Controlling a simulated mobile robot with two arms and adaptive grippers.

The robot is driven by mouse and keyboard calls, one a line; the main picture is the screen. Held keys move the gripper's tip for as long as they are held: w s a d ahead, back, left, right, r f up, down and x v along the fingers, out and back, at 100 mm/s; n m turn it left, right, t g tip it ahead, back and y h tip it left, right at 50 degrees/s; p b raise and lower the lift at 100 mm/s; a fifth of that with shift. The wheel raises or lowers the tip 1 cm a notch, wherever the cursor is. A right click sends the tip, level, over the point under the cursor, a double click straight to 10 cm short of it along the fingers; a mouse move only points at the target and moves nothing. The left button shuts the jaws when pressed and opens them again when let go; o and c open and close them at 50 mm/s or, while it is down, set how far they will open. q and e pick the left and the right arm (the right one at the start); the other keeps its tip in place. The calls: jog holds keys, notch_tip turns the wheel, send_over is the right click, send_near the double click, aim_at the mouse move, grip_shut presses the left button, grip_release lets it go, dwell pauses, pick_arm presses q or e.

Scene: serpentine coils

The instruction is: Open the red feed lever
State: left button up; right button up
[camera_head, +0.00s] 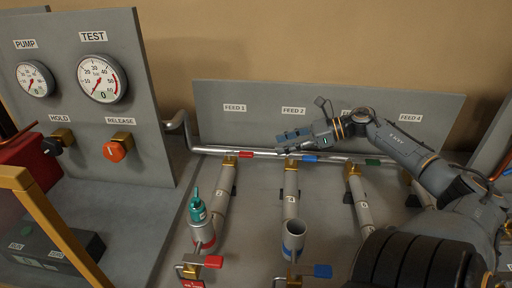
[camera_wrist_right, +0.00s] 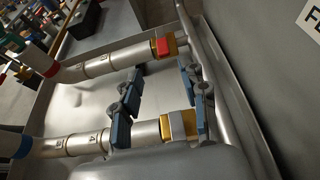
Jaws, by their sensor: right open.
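The red feed lever (camera_head: 246,155) sits on a brass valve (camera_head: 229,161) at the back end of the leftmost pipe, below the FEED 1 label. In the right wrist view, the red lever (camera_wrist_right: 166,46) shows at the top, beyond the fingers. My right gripper (camera_head: 283,141) is open and empty, above and to the right of the red lever in the head view. In the wrist view its two blue-grey fingers (camera_wrist_right: 160,98) stand apart, with only grey tray between them. It appears apart from the lever. My left gripper is out of view.
A blue lever (camera_head: 311,158) and a green lever (camera_head: 373,162) lie to the right along the steel header pipe (camera_head: 205,149). The label panel (camera_head: 235,122) stands behind. Another red lever (camera_head: 213,262) is at the front. A gauge panel (camera_head: 70,150) and yellow bar (camera_head: 60,232) stand left.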

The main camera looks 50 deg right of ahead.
aim_at(247, 153)
jog(key=b+x, duration=0.1)
jog(key=x, duration=0.8)
jog(key=shift+w+f, duration=0.3)
grip_shut()
